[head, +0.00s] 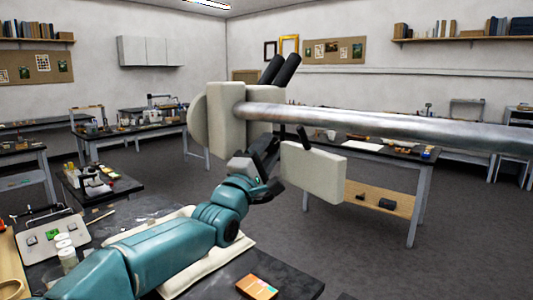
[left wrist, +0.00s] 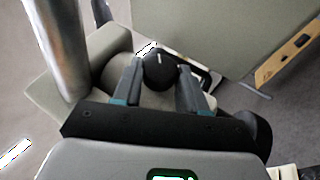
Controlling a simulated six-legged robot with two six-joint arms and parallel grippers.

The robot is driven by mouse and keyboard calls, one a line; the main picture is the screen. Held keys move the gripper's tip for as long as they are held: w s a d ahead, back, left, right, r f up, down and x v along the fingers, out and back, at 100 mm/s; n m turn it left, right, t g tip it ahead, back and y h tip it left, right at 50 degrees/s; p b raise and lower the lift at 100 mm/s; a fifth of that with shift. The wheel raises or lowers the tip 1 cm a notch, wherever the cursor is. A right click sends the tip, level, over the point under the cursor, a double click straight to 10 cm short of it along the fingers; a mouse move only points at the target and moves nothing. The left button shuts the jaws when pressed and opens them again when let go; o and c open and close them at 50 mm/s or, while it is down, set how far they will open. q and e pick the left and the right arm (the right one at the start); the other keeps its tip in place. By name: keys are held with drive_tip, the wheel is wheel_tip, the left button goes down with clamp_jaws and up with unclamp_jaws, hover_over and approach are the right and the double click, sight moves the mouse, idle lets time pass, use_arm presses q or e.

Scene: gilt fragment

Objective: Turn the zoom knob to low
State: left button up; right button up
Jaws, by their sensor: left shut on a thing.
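The zoom knob (left wrist: 159,70) is a round black knob with a short white mark on its face, seen between my fingers in the left wrist view. The mark points roughly toward the top of that view. My left gripper (left wrist: 160,77) is shut on the knob, one finger on each side. In the head view my left gripper (head: 266,152) reaches up to the underside of the microscope head (head: 225,112), and the knob is hidden there. The head is pale grey with two black eyepiece tubes (head: 281,70). My right gripper is not in view.
A thick metal boom (head: 390,123) runs from the microscope head to the right edge. A pale flat panel (head: 313,172) hangs right of my gripper. Below are a dark bench, a pale cushion (head: 225,262), a control box (head: 50,236) and a small orange box (head: 257,287).

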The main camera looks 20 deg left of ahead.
use_arm(q)
drive_tip(key=o, duration=1)
drive_tip(key=shift+d+r, duration=0.1)
drive_tip(key=shift+o, duration=0.2)
drive_tip(key=shift+s+f, duration=0.2)
drive_tip(key=shift+f, duration=0.05)
drive_tip(key=b+v, duration=0.6)
drive_tip(key=v, duration=1)
drive_tip(key=shift+b, duration=0.3)
drive_tip(key=shift+r, duration=0.1)
